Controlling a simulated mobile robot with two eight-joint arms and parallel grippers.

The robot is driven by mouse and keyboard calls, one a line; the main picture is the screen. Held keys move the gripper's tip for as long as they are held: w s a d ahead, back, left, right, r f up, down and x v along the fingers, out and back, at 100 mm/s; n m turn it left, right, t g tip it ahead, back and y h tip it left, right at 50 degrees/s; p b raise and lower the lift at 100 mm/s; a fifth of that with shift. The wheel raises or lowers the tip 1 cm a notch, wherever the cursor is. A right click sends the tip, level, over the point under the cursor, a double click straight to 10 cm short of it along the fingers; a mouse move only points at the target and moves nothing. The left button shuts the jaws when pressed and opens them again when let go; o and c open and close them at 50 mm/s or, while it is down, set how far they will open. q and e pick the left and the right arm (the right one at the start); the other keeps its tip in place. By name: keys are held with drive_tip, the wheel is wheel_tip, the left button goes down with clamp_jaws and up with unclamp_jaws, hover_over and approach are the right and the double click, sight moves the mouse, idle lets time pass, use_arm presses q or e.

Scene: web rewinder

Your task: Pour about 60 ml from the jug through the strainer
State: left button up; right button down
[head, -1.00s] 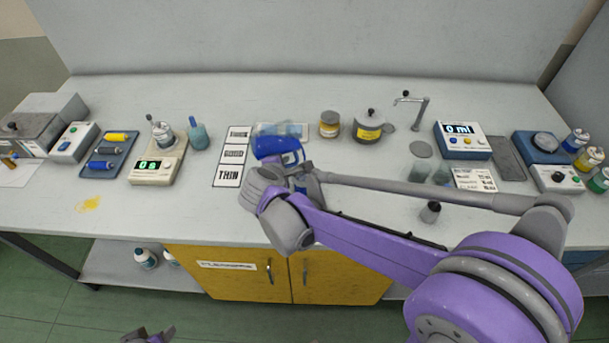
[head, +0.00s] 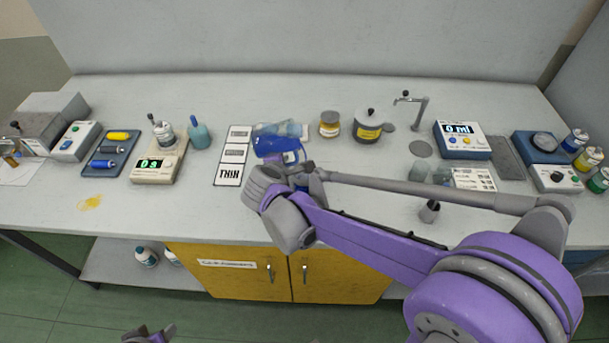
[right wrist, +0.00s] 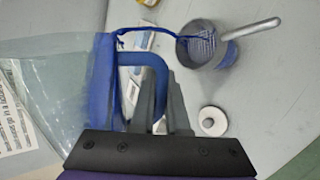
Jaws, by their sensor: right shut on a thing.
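The clear jug (right wrist: 60,75) with its blue handle (right wrist: 157,70) fills the left of the right wrist view. It is tilted, and blue liquid lies along its handle side. My right gripper (right wrist: 160,88) is shut on the handle. A thin blue strand runs from the jug to the grey long-handled strainer (right wrist: 200,45), where blue shows on the mesh. In the head view, the blue jug (head: 272,143) is above the bench, right of the thickness cards; my arm partly covers this area. My left gripper (head: 148,335) barely shows at the bottom edge, its jaws unclear.
A scale (head: 157,162) reading 0 g stands on the left of the bench. A meter (head: 462,139) reading 0 ml is on the right. The bench's front left is mostly clear.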

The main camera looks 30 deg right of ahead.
use_arm(q)
drive_tip(key=shift+s+r, duration=0.15)
use_arm(e)
drive_tip(key=shift+w+a+r, duration=0.1)
drive_tip(key=shift+w+a, duration=0.05)
drive_tip(key=shift+a, duration=0.15)
idle(0.3)
